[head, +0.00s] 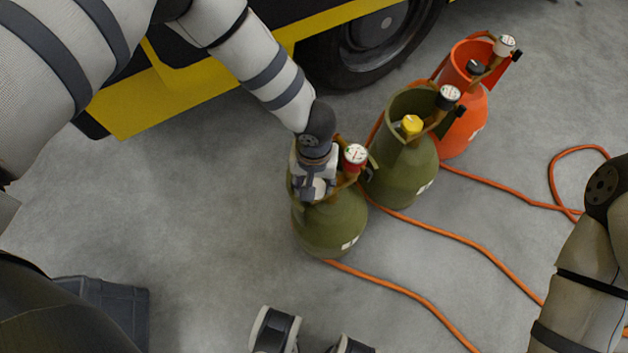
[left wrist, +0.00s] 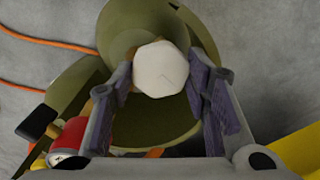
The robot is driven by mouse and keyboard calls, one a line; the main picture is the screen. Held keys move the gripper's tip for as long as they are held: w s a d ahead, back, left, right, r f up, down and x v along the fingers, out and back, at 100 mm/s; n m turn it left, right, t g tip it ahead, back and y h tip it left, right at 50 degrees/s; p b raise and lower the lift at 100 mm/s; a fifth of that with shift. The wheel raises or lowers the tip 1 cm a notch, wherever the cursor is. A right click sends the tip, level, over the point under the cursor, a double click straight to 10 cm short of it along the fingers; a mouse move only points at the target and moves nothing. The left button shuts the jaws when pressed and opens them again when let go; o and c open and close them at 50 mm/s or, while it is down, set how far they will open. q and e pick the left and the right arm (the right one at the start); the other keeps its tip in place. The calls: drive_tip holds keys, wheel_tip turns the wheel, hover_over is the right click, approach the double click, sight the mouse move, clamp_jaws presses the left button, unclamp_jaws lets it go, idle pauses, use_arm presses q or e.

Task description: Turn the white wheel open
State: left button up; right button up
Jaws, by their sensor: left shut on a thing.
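The white wheel (left wrist: 161,68) is many-sided and sits between the two finger pads of my left gripper (left wrist: 160,88) in the left wrist view. The gripper is shut on it. In the head view my left gripper (head: 317,190) reaches down from above over the front olive-green cylinder (head: 330,235), which stands upright, and it hides the wheel. A red gauge (head: 355,155) with a white face stands just right of the gripper; it also shows at lower left in the wrist view (left wrist: 68,145). My right gripper is out of view; only part of my right arm shows.
Another green cylinder (head: 400,183) with a yellow wheel (head: 411,125) stands close behind on the right. An orange cylinder (head: 462,130) with a black wheel (head: 475,67) stands beyond it. Orange hoses (head: 450,233) run across the floor. A yellow-edged vehicle with a tyre (head: 375,45) is behind.

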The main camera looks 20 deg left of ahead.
use_arm(q)
drive_tip(key=n, duration=0.8)
drive_tip(key=shift+n, duration=0.4)
drive_tip(key=n, duration=0.4)
drive_tip(key=shift+n+p, duration=0.3)
drive_tip(key=shift+p, duration=0.05)
drive_tip(key=n, duration=0.4)
drive_tip(key=shift+p, duration=0.35)
drive_tip(key=n, duration=0.4)
drive_tip(key=shift+r+p, duration=0.1)
drive_tip(key=shift+p, duration=0.25)
drive_tip(key=n+p, duration=0.1)
drive_tip(key=n, duration=0.3)
drive_tip(key=shift+n, duration=0.3)
drive_tip(key=n+p, duration=0.1)
drive_tip(key=n, duration=0.4)
drive_tip(key=shift+n+p, duration=0.45)
drive_tip(key=shift+n, duration=1.25)
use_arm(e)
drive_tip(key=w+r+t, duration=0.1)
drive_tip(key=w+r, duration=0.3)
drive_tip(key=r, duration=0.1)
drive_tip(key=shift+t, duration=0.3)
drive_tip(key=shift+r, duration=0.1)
